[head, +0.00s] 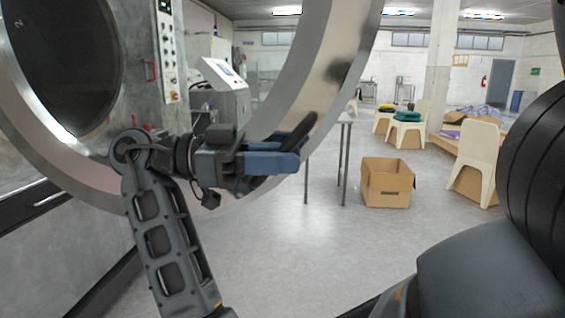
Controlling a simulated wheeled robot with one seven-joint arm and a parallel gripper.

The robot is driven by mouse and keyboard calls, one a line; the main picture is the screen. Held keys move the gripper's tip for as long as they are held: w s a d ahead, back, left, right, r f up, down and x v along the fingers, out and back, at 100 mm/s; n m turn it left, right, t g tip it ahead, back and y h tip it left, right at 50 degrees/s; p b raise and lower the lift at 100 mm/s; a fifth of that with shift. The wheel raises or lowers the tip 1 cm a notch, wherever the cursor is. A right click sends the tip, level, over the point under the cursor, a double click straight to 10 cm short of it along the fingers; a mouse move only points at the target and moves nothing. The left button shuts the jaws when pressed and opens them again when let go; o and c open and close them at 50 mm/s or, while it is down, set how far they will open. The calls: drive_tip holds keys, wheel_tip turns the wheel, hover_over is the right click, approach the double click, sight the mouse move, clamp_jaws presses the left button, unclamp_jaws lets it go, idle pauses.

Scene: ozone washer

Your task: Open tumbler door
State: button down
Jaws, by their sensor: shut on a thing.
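The tumbler door (322,85) is a large round metal ring that fills the upper left of the head view, standing out from the machine. The machine front and room show through its middle. A dark round drum opening (65,50) is behind it at the left. My gripper (285,158), with blue fingers, is at the lower right part of the ring. It is shut on a dark door handle (297,132), whose upper end sticks out above the fingers. The handle's lower part is hidden by the fingers.
A control panel (166,50) and a grey console (222,90) show through the ring. A cardboard box (388,185) stands on the floor right of a table leg. White chairs (478,150) are further right. The floor in the middle is clear.

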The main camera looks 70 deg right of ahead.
drive_tip(key=shift+a+r, duration=0.1)
drive_tip(key=shift+a, duration=0.35)
drive_tip(key=c, duration=1.1)
unclamp_jaws()
drive_tip(key=shift+o, duration=0.2)
drive_tip(key=shift+w, duration=0.1)
drive_tip(key=b+v, duration=0.4)
drive_tip(key=v, duration=0.3)
drive_tip(key=shift+w, duration=0.4)
drive_tip(key=shift+a, duration=0.1)
